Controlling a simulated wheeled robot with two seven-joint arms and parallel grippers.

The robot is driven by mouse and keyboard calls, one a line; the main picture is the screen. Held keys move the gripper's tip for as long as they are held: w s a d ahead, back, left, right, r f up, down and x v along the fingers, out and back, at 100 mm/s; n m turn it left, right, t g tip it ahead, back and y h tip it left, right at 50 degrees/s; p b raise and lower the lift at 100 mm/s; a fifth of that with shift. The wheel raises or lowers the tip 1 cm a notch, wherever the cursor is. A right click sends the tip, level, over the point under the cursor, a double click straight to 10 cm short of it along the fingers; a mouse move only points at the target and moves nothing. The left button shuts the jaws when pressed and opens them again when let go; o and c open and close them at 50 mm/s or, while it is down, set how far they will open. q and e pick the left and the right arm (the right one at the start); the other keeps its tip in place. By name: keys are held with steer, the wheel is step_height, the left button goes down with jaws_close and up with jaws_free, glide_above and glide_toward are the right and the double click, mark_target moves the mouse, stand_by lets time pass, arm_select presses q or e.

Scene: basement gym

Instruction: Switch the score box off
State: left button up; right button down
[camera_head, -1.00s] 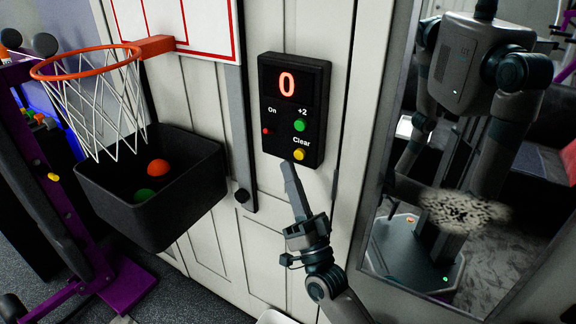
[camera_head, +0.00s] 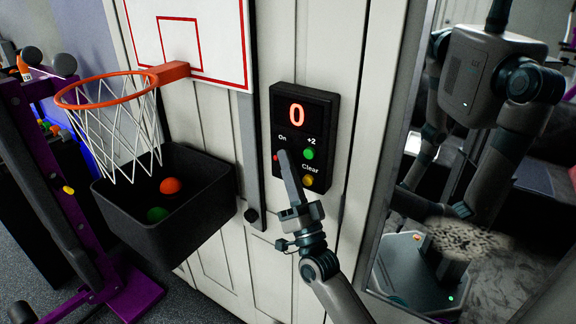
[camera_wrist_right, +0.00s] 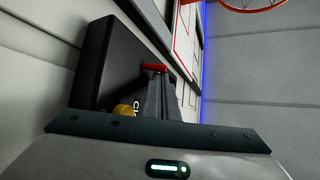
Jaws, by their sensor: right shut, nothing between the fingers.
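The black score box (camera_head: 322,108) is mounted on the white panelled door and its display shows a lit red 0. Below are a red button (camera_head: 276,157) marked On, a green button (camera_head: 308,154) marked +2 and a yellow button (camera_head: 307,181) marked Clear. My right gripper (camera_head: 284,156) is shut and empty, its tips in front of the box's lower left part, close beside the red button. In the right wrist view the fingers (camera_wrist_right: 161,98) reach toward the red button (camera_wrist_right: 154,67), with the yellow button (camera_wrist_right: 123,109) nearer. Contact cannot be told. My left gripper is not clearly seen.
A basketball hoop (camera_head: 75,104) and a black bin (camera_head: 130,223) with an orange ball (camera_head: 170,186) and a green ball (camera_head: 157,214) are at left. A mirror (camera_head: 400,215) at right reflects my body. A purple rack (camera_head: 70,215) stands far left.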

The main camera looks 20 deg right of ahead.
steer(key=shift+y, duration=0.3)
arm_select(q)
steer(key=shift+a+f+b, duration=0.1)
steer(key=shift+f+b, duration=0.55)
arm_select(e)
steer(key=shift+f+n+y, duration=0.15)
steer(key=shift+n+y, duration=0.35)
steer(key=shift+n, duration=0.1)
